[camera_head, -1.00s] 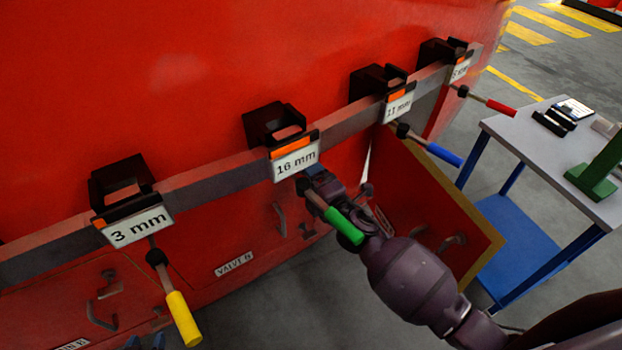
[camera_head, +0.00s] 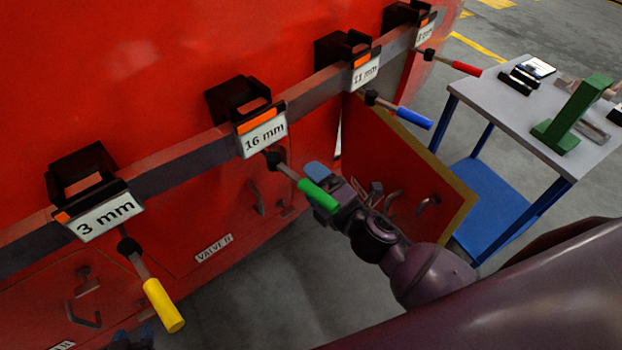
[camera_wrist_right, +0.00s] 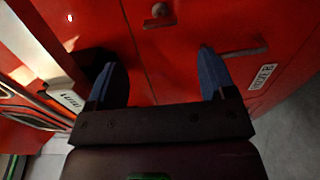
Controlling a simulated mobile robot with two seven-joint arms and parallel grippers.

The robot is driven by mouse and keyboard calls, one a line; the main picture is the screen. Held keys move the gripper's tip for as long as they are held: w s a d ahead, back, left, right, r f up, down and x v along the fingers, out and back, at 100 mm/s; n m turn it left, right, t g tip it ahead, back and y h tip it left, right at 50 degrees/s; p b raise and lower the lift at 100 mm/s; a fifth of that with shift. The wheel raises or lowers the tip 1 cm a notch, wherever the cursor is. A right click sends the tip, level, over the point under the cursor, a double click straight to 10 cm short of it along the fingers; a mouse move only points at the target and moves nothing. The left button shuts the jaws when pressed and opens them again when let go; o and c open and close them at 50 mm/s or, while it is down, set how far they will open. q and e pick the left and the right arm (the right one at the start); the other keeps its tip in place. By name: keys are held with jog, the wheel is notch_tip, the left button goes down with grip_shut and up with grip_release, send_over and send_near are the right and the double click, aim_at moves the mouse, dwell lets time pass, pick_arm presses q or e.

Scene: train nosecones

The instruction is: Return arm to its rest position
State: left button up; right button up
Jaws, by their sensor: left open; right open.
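My right gripper (camera_head: 328,182) is in front of the red train nose, just beside the green-handled tool (camera_head: 318,194) that hangs from the 16 mm holder (camera_head: 262,134). The green handle partly covers the gripper. In the right wrist view, the two blue fingers (camera_wrist_right: 163,82) are spread with nothing between them, facing the red wall. My left gripper (camera_head: 133,338) shows only as dark bluish tips at the bottom left edge, below the yellow-handled tool (camera_head: 162,304). I see nothing held in it. My right arm reaches in from the lower right.
The 3 mm holder (camera_head: 104,214) is at left. A blue-handled tool (camera_head: 402,112) and a red-handled tool (camera_head: 465,68) hang further right. An opened red panel (camera_head: 405,165) stands behind my right arm. A table (camera_head: 500,110) carrying a green stand (camera_head: 573,112) is at right.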

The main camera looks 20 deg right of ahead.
dwell(0.4)
jog(key=s+d+f+m+g+h, duration=0.4)
jog(key=s+d+f+m+h, duration=0.3)
jog(key=m, duration=1.4)
jog(key=s+d+f, duration=0.5)
jog(key=s+f, duration=0.2)
jog(key=shift+s+d+m+g, duration=0.25)
jog(key=shift+m+g, duration=0.05)
jog(key=shift+g, duration=0.1)
